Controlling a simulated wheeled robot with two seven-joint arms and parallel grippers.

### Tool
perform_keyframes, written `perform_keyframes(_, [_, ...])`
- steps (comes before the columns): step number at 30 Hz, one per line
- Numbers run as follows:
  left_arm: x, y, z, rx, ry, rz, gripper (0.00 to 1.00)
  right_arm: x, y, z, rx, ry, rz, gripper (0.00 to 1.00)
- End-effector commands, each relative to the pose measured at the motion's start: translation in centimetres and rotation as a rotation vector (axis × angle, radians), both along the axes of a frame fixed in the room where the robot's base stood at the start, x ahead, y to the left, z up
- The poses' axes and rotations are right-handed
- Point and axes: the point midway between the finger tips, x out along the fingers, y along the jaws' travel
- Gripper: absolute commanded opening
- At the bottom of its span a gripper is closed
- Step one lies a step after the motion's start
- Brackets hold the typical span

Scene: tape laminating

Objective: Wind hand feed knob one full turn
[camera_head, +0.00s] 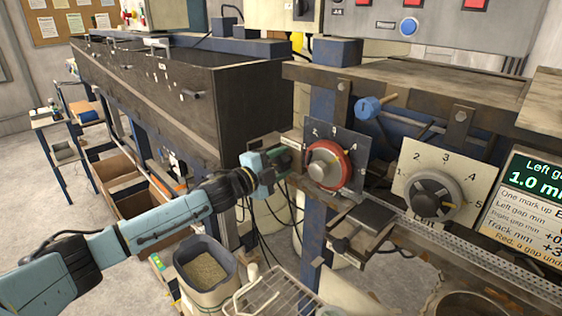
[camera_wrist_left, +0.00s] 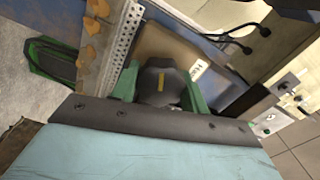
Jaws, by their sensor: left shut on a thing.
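The hand feed knob (camera_wrist_left: 161,83) is a dark, lobed knob with a short yellow mark, seen in the left wrist view. My left gripper (camera_head: 284,159) reaches in from the left to the machine's side, left of the red-ringed dial. In the left wrist view, the green fingers of the left gripper (camera_wrist_left: 160,92) stand on both sides of the knob and are shut on it. The yellow mark lies between the fingers. In the head view the knob is mostly hidden by the gripper. My right gripper is not in view.
A red-ringed dial (camera_head: 326,167) and a grey dial marked Left (camera_head: 436,196) sit right of the gripper. A display (camera_head: 527,207) is at the right edge. Black cables hang below the gripper.

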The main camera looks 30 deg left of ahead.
Motion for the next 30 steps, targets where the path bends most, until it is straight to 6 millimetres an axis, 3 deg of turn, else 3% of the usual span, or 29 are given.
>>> perform_keyframes(12, [0.00, -0.02, -0.02, 0.201, -0.070, 0.000, 0.22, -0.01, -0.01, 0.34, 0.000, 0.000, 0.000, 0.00])
perform_keyframes(30, [-0.01, -0.02, -0.06, 0.238, -0.083, 0.000, 0.22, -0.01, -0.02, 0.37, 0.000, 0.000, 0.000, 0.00])
